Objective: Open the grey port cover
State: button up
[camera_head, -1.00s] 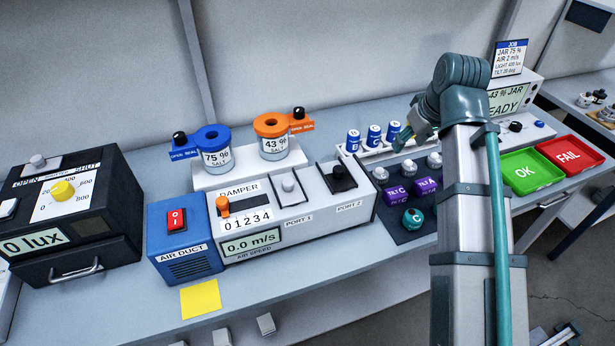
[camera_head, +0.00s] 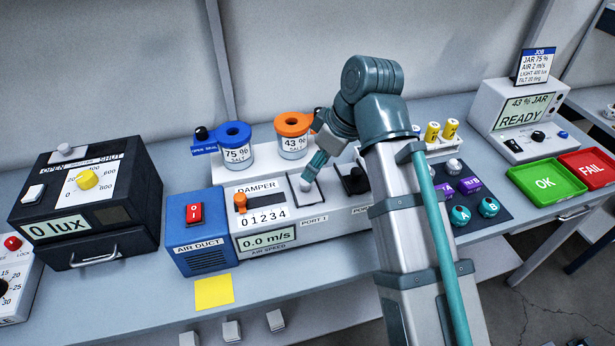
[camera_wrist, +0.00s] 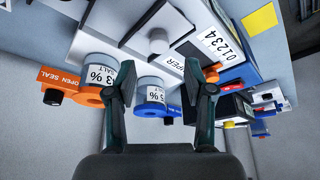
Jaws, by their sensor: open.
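The grey port cover (camera_head: 296,190) is a light plate with a grey knob, set in the white duct box above the label PORT 1. It lies closed as far as I can see. In the wrist view its knob (camera_wrist: 158,40) shows beyond my fingertips, about midway between them. My gripper (camera_wrist: 165,80) is open and empty. In the head view my gripper (camera_head: 314,168) points down just above the knob, and whether it touches the knob is unclear. The black cover of PORT 2 (camera_head: 354,182) is to the right, partly hidden by my arm.
Blue (camera_head: 236,146) and orange (camera_head: 293,138) salt jars stand behind the ports. The orange damper lever (camera_head: 240,202) is left of the port, and the blue AIR DUCT box (camera_head: 200,240) is farther left. Green and red trays (camera_head: 547,180) lie at the right.

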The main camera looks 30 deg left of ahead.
aim_at(307, 190)
jog(key=shift+x, duration=3.2)
grip_shut()
